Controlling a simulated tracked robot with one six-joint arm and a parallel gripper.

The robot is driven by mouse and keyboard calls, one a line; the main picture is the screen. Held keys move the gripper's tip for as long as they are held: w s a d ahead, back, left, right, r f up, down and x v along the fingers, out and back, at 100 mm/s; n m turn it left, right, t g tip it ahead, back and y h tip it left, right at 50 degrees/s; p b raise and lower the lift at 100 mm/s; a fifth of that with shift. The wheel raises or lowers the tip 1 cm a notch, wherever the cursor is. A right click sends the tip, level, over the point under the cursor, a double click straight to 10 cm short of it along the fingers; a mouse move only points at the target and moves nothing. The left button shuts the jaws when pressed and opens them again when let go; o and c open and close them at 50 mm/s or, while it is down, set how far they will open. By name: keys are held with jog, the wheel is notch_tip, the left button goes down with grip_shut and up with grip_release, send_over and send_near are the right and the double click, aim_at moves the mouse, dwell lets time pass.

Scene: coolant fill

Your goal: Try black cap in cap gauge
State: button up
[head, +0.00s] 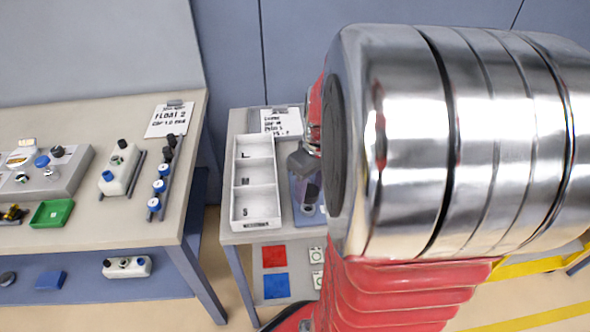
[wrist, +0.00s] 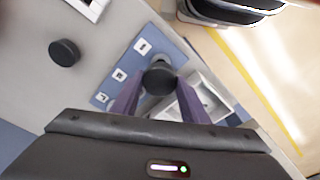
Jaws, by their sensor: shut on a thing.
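My gripper (wrist: 158,90) has its two purple fingers on either side of a black cap (wrist: 158,76) and is shut on it. The cap is over the blue cap gauge (wrist: 170,45), a plate with several white labels in a row. I cannot tell whether the cap touches the gauge, and the spot beneath it is hidden. In the head view the gauge (head: 296,204) lies on the small table, partly covered by my gripper (head: 309,186); the held cap cannot be made out there.
A white tray (head: 236,190) with compartments marked L, M and S stands left of the gauge. A loose dark round piece (wrist: 64,52) lies on the table in the wrist view. The left bench (head: 120,215) holds bottles, caps and a green tray.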

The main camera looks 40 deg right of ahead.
aim_at(310, 192)
jog(key=shift+f, duration=1.1)
jog(key=shift+f, duration=0.4)
dwell(0.7)
jog(key=o, duration=1.1)
notch_tip(310, 192, up, 14)
jog(key=s, duration=0.1)
jog(key=shift+s+f, duration=0.2)
jog(key=shift+s, duration=0.15)
jog(key=shift+o, duration=0.2)
